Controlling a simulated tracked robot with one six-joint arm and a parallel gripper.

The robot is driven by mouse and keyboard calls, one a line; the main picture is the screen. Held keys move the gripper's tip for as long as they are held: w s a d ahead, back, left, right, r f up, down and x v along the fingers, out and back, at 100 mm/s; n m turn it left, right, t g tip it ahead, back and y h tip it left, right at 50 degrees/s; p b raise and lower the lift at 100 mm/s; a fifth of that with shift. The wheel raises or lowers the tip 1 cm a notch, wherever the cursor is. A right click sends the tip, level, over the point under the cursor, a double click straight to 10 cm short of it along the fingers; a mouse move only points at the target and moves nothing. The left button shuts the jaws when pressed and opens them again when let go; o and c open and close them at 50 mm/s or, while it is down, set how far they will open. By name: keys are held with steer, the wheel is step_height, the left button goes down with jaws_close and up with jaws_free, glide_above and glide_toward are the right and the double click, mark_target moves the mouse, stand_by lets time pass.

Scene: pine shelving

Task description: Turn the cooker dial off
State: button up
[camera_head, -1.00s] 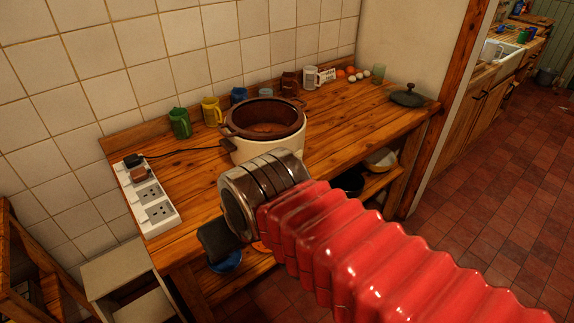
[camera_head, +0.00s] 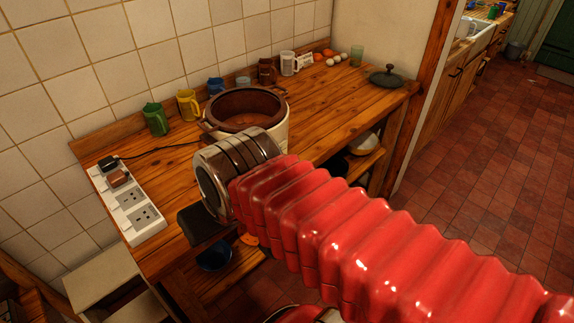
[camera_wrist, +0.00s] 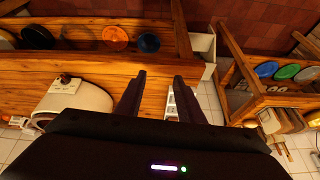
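The cooker (camera_head: 276,137) is a cream pot with a brown inner bowl, standing without a lid on the wooden worktop (camera_head: 330,115). My wrist partly hides its front in the head view. In the wrist view its pale body (camera_wrist: 85,97) is at the left, with a small dark dial (camera_wrist: 65,78) on a light panel. I cannot read the dial's setting. My gripper (camera_wrist: 158,78) is open and empty, its two dark fingers apart. The dial is left of the fingers, with a clear gap. In the head view only a dark part of my gripper (camera_head: 205,226) shows.
A white power strip (camera_head: 130,205) with a black plug lies at the worktop's left end. Green (camera_head: 155,119) and yellow (camera_head: 187,104) mugs and other cups line the tiled wall. A dark lid (camera_head: 388,77) lies at the right. Dishes sit on the shelf below.

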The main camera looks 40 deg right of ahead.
steer(key=w+d+f+m+y, duration=0.2)
steer(key=f+m+y, duration=0.3)
steer(key=m, duration=0.5)
steer(key=w+d+f+m+y, duration=0.25)
steer(key=f+m+y, duration=0.2)
steer(key=m, duration=0.45)
steer(key=d+f+m+t+h, duration=0.2)
steer(key=d+m+t+h, duration=0.1)
steer(key=d+m, duration=0.4)
steer(key=s+d+f+m+t+h, duration=0.1)
steer(key=d+f+m+t+h, duration=0.1)
steer(key=d+m+t, duration=0.3)
steer(key=s+d+f+m+t+h, duration=0.1)
steer(key=d+m+t+h, duration=0.3)
steer(key=d+m, duration=0.7)
steer(key=d+f, duration=0.1)
steer(key=d, duration=0.4)
steer(key=shift+s+d+f+t, duration=0.15)
steer(key=shift+s+t, duration=0.05)
steer(key=shift+t, duration=0.2)
steer(key=shift+w, duration=0.1)
steer(key=shift+w+a, duration=0.15)
steer(key=shift+w, duration=3.3)
steer(key=shift+w+a, duration=0.15)
steer(key=shift+w, duration=3.25)
steer(key=shift+c, duration=0.7)
